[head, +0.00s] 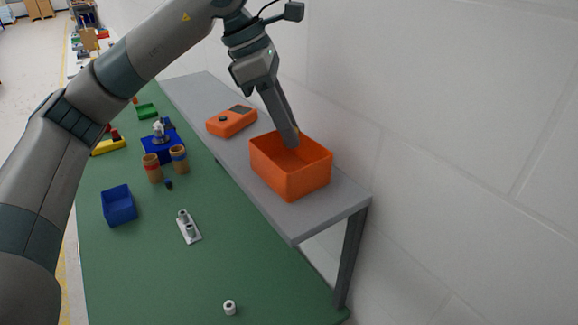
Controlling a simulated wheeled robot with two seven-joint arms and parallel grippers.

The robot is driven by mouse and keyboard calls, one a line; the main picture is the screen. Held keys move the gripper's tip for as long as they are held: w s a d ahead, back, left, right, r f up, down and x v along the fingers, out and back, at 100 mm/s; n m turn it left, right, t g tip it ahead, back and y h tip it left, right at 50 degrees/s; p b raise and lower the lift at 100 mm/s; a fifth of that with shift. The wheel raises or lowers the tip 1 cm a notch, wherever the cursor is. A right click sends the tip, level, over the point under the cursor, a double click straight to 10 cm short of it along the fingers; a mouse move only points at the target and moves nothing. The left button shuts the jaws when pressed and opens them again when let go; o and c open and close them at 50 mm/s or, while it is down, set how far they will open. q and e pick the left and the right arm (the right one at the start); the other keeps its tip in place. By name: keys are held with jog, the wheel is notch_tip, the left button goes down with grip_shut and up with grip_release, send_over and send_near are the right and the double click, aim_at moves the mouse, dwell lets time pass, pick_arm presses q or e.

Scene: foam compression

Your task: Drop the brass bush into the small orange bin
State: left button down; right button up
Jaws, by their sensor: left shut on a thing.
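The small orange bin (290,182) stands upright on the grey raised shelf, near its front end. My left gripper (290,143) points down into the bin's open top, with its fingertips at or just below the rim level. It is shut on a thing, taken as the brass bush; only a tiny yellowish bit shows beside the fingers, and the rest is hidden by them. I cannot tell whether the fingertips touch the bin's inside. My right gripper is not in view.
An orange device (231,120) lies on the shelf (205,95) behind the bin. On the green table are a blue bin (119,206), two brown cups, a metal plate with posts (188,227) and a small pale ring (229,308). A white wall runs along the right.

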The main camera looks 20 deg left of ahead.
pick_arm(q)
jog(key=c, duration=1.5)
grip_release()
jog(key=shift+r, duration=0.15)
jog(key=shift+a+r+b, duration=0.25)
jog(key=shift+r+b, duration=0.2)
jog(key=shift+r, duration=0.05)
jog(key=shift+b+v, duration=2)
jog(key=shift+v, duration=6)
jog(key=shift+f, duration=0.2)
